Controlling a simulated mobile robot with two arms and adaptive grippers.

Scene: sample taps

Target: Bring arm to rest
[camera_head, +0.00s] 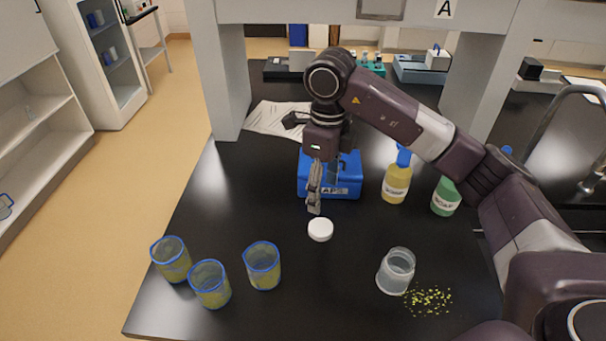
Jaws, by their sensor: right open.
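My right arm reaches in from the right over the black bench. My right gripper (314,205) points down above the bench, just behind a white round lid (320,229), and is open with nothing seen between its fingers. It appears apart from the lid, though the small gap is hard to judge. The gripper and wrist partly cover a blue box (346,187) behind them. My left gripper is not in view.
Several containers share the bench (215,215): blue-rimmed beakers (264,266) with yellowish contents at front left, a clear jar (396,270) beside scattered yellow-green bits (428,301), and yellow (397,183) and green (446,197) bottles at right. Grey posts (229,80) flank the bench.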

